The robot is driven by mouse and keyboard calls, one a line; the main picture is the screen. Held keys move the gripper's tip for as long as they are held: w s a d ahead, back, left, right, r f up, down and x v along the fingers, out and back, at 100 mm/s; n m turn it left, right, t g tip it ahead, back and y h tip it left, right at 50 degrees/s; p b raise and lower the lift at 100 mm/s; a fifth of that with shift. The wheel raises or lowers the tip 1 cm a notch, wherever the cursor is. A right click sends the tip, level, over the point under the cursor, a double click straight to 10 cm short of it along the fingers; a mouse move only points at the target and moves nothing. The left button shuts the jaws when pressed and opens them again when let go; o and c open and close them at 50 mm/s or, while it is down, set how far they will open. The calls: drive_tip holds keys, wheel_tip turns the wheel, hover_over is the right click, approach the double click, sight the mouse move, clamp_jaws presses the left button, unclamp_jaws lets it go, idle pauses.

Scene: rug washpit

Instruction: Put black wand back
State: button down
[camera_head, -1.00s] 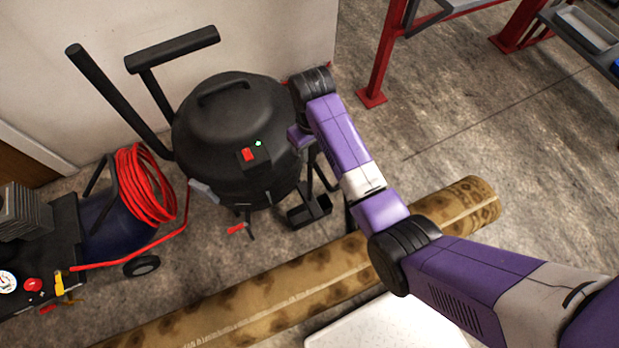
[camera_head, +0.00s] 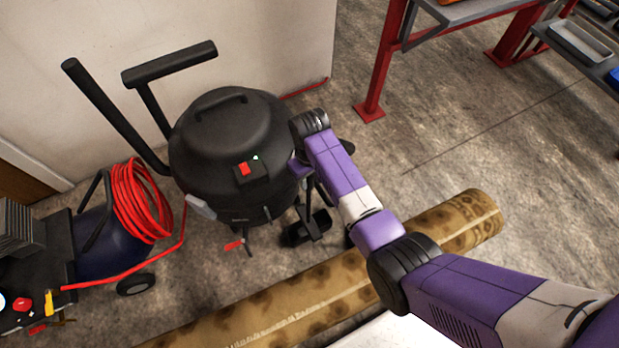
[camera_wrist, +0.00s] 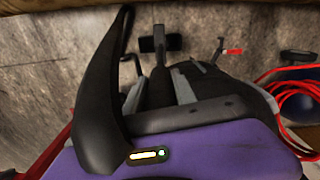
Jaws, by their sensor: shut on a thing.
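The black wand shows in the wrist view as a dark tube (camera_wrist: 160,66) with a wide black head at its far end. My gripper (camera_wrist: 158,85) is shut on it, with the tube between the two grey fingers. In the head view the wand's dark lower end (camera_head: 310,224) shows low beside the black drum vacuum (camera_head: 228,150); my arm hides the gripper and the upper wand. I cannot tell whether the wand touches the vacuum or a holder. A thick curved black part (camera_wrist: 98,105) fills the left of the wrist view.
A rolled patterned rug (camera_head: 290,300) lies across the floor in front of the vacuum. A blue compressor with a coiled red hose (camera_head: 140,200) stands at left. A red-legged table (camera_head: 378,75) is at back right.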

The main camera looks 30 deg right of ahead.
drive_tip(key=shift+f, duration=0.55)
drive_tip(key=c, duration=1)
unclamp_jaws()
wheel_tip(320, 180, up, 13)
drive_tip(key=p, duration=0.2)
drive_tip(key=shift+r+p, duration=0.1)
drive_tip(key=shift+p, duration=0.3)
